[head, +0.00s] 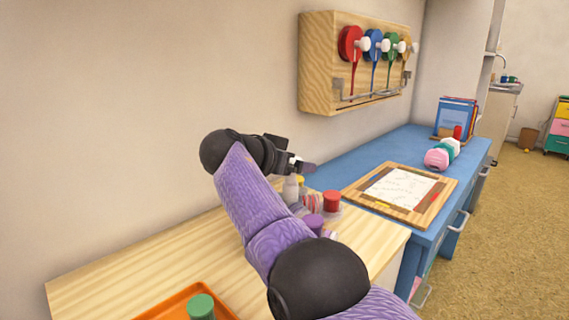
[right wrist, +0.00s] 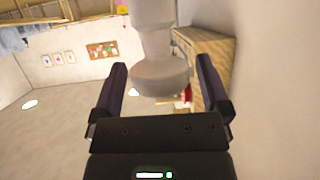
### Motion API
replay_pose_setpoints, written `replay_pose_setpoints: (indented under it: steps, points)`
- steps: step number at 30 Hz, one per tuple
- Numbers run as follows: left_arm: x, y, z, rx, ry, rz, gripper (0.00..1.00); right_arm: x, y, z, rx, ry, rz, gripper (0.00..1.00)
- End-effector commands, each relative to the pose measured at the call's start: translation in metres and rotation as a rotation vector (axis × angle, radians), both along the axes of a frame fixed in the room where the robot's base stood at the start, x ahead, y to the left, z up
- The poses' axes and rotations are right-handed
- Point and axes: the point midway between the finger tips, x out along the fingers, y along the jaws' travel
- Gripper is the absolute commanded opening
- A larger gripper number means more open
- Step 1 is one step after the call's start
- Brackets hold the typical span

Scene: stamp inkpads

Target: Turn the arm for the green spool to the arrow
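The wooden rack (head: 318,65) on the wall carries a row of round spools. The green spool (head: 391,46) is third from the left, with a white knob (head: 400,46) in front of it and a green strip hanging down. Any arrow is too small to make out. My right gripper (head: 304,168) is left of and below the rack, apart from it. In the right wrist view its fingers (right wrist: 165,88) are spread. A pale grey knobbed object (right wrist: 160,72) shows between or beyond them; contact is not visible. My left gripper is out of view.
The red spool (head: 347,44) and the blue spool (head: 373,46) hang left of the green one. Below my right gripper stand a pale bottle (head: 290,190) and a red-capped jar (head: 331,201). The blue desk (head: 345,165) has a framed board (head: 436,211) on it.

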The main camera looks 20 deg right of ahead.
Motion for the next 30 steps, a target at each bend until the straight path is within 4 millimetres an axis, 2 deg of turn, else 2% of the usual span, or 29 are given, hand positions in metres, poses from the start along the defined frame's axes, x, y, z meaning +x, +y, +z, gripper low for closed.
replay_pose_setpoints:
  steps: [7, 10, 14, 18, 24, 30]
  points:
    - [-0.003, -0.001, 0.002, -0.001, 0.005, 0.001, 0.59, 0.000, 0.000, 0.002, -0.001, -0.003, 0.000, 1.00]
    - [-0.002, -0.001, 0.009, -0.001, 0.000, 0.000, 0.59, -0.004, 0.007, 0.008, -0.003, -0.006, 0.004, 1.00]
    - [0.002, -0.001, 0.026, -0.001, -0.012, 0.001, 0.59, -0.015, 0.023, 0.019, 0.001, -0.008, 0.011, 1.00]
    - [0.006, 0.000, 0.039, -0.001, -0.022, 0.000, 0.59, -0.032, 0.051, 0.030, 0.001, -0.007, 0.023, 1.00]
    - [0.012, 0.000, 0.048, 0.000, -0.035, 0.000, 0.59, -0.052, 0.082, 0.039, 0.000, -0.004, 0.032, 1.00]
    - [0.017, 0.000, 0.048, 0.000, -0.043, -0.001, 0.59, -0.057, 0.089, 0.039, 0.000, -0.002, 0.034, 1.00]
